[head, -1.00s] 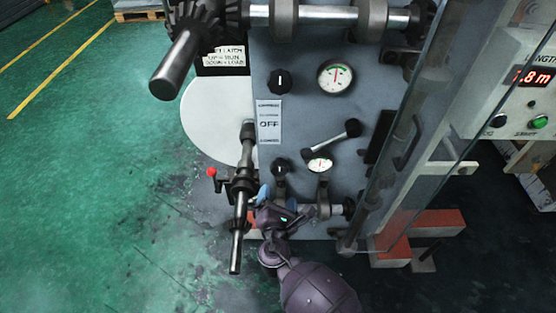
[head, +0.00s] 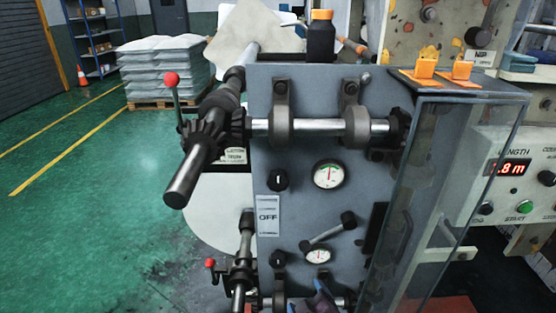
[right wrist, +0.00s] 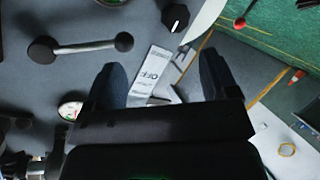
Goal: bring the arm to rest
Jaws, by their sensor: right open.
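My right gripper (head: 319,296) shows only in part at the bottom edge of the head view, low in front of the grey machine panel (head: 345,225). In the right wrist view its two dark fingers (right wrist: 165,82) are spread apart with nothing between them. Beyond the fingers is the OFF label (right wrist: 151,73), seen at a slant; it also shows in the head view (head: 268,215). I cannot tell the exact gap between fingers and panel. My left gripper is in neither view.
A thick shaft (head: 185,180) juts out at the panel's left. A clear guard (head: 430,190) rises at right. Green floor (head: 90,220) at left is free.

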